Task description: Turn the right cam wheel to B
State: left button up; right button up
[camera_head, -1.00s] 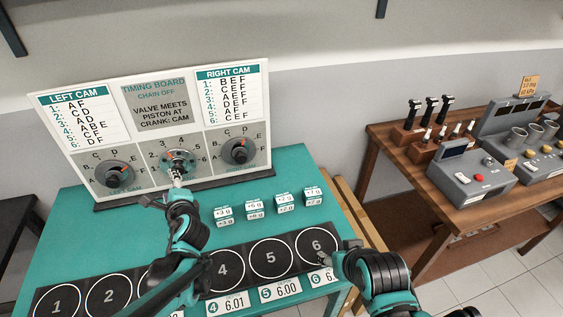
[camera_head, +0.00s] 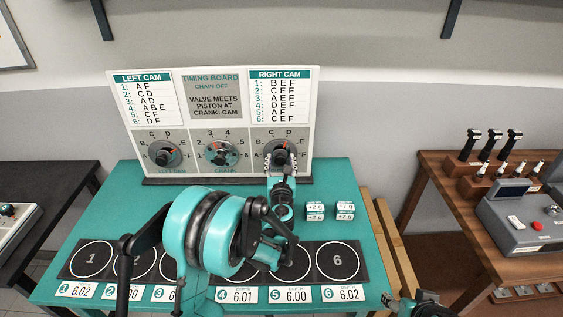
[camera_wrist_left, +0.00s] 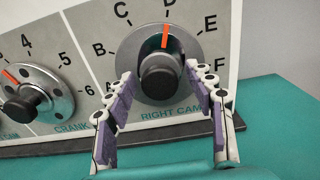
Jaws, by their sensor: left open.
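The right cam wheel (camera_head: 278,153) is a grey disc with a black knob at the right of the timing board. In the left wrist view the right cam wheel (camera_wrist_left: 166,78) has its orange pointer up, at D. B is to the upper left of the knob. My left gripper (camera_head: 281,160) is in front of the wheel. In the left wrist view my left gripper (camera_wrist_left: 163,85) is open, one finger on each side of the knob's lower part; contact cannot be told. My right gripper (camera_head: 425,300) is low at the right, its fingers unclear.
The crank wheel (camera_head: 221,153) and left cam wheel (camera_head: 164,154) are to the left on the same board. Small weight boxes (camera_head: 316,211) stand on the teal table (camera_head: 130,210), right of my left arm. A numbered black mat (camera_head: 312,275) lies in front.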

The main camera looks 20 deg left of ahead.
pick_arm(q)
jog(key=shift+w+a, duration=0.15)
jog(key=shift+w, duration=0.3)
jog(key=c, duration=1.2)
jog(key=shift+o, duration=0.2)
